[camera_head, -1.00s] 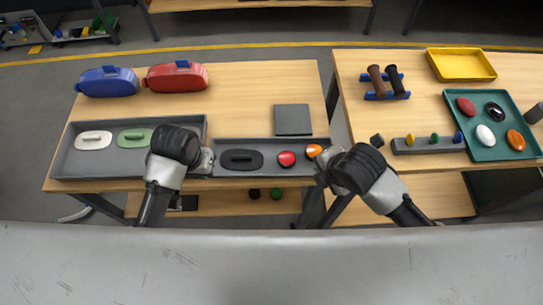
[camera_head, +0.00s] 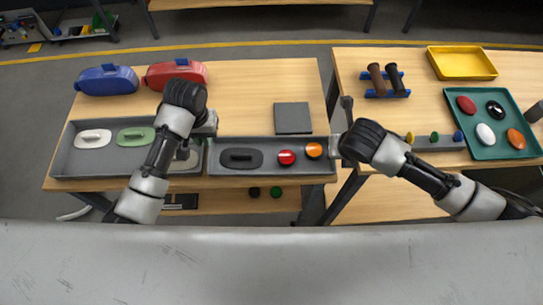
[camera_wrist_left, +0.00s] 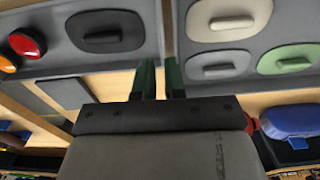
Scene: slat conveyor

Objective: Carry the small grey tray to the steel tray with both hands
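The small grey tray (camera_head: 222,171) lies on the left table's front edge, holding a black lid, a red button and an orange button. A larger grey tray (camera_head: 61,158) stands left of it with several pale and green lids; I cannot tell if it is the steel tray. My left gripper (camera_wrist_left: 160,78) is at the junction of the two trays, its fingers apart with nothing visibly gripped; in the head view its tips are unclear. My right gripper (camera_head: 337,147) is beside the small tray's right end; its fingers are too hidden to judge contact or opening.
A flat dark grey square (camera_head: 293,118) lies behind the small tray. Blue (camera_head: 107,81) and red (camera_head: 176,76) cases stand at the back left. The right table bears a teal tray (camera_head: 521,112), a yellow tray (camera_head: 462,63) and a blue rack (camera_head: 387,93). A gap separates the tables.

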